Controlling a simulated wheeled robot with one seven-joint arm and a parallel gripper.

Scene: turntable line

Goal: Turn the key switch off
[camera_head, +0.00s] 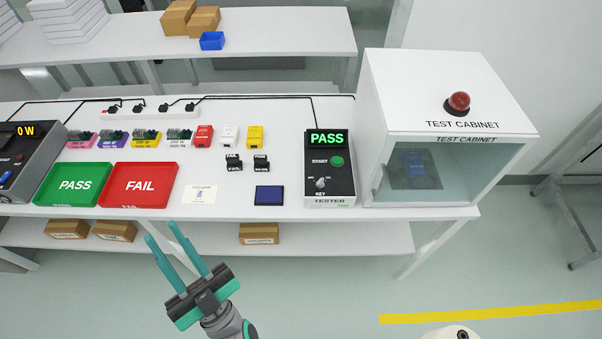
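The key switch (321,183) is a small silver knob with a key on the lower front of the black tester (342,190). The label KEY is under it; its exact turn position is too small to tell. The tester's display (327,139) is lit green and reads PASS. A green START button (337,161) is above and right of the key. My gripper (173,236) is in front of the bench, low and left of the tester, well apart from the key. Its two long teal fingers are spread with nothing between them.
The white test cabinet (480,180) stands right of the tester, its glass front showing a blue item inside. A dark blue pad (269,195), two small black stamps (234,162), a green PASS tray (74,184) and a red FAIL tray (139,185) lie left of it.

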